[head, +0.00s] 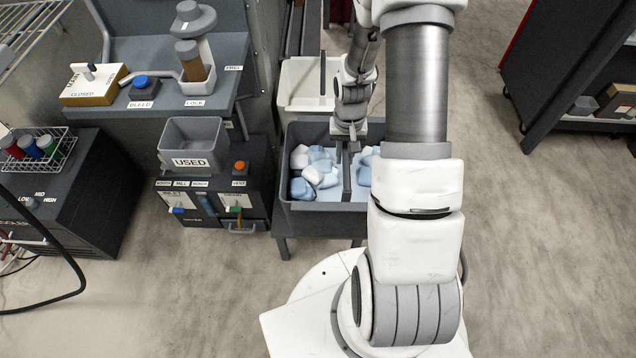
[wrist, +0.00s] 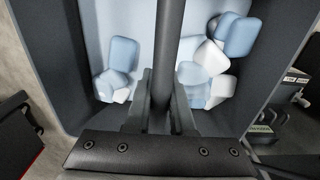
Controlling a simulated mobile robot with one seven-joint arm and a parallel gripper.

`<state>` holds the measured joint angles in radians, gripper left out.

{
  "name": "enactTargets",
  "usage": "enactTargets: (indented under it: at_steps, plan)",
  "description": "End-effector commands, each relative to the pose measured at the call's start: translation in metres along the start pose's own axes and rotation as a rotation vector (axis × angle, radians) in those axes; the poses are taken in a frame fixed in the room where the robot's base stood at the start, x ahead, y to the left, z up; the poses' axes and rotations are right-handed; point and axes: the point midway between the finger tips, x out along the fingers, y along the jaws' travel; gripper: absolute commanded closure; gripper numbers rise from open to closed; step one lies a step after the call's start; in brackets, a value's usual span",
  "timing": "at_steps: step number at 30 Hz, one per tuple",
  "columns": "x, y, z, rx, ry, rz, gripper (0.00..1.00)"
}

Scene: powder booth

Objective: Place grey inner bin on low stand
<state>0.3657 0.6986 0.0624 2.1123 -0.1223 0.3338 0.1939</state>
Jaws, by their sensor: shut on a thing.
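The grey inner bin (head: 290,215) is in the middle of the head view, an open dark box holding several light blue and white soft pieces. A dark handle bar (wrist: 168,40) spans its opening. My gripper (head: 346,143) is shut on this bar, with one finger on each side of it in the wrist view (wrist: 160,95). The bin looks level. The low stand (head: 284,248) shows directly under the bin as a dark frame with legs. Its top is mostly hidden, and I cannot tell whether the bin touches it. My arm hides the bin's right side.
A cream container (head: 305,85) stands behind the bin. Left of it is a dark cabinet (head: 245,195) carrying a grey box labelled USED (head: 192,140). A bench (head: 160,60) with valves is at back left. A dark shelf rack (head: 575,75) stands at right. Floor between is clear.

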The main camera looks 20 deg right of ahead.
Motion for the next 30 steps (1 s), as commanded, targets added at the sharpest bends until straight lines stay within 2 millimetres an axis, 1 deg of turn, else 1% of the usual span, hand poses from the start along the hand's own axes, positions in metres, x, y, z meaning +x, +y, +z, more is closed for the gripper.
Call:
enactTargets:
  at_steps: [5, 15, 18, 21, 26, 30]
  plan:
    - [0.015, -0.011, -0.019, -0.002, 0.002, -0.001, 1.0]
    - [0.054, -0.044, -0.074, -0.002, 0.002, -0.001, 1.0]
    - [0.062, -0.052, -0.087, 0.0, 0.002, -0.001, 1.0]
    - [0.066, -0.056, -0.095, 0.0, 0.002, -0.001, 1.0]
    - [0.071, -0.059, -0.098, 0.0, 0.001, 0.0, 1.0]
    - [0.088, -0.058, -0.098, -0.001, 0.0, 0.0, 1.0]
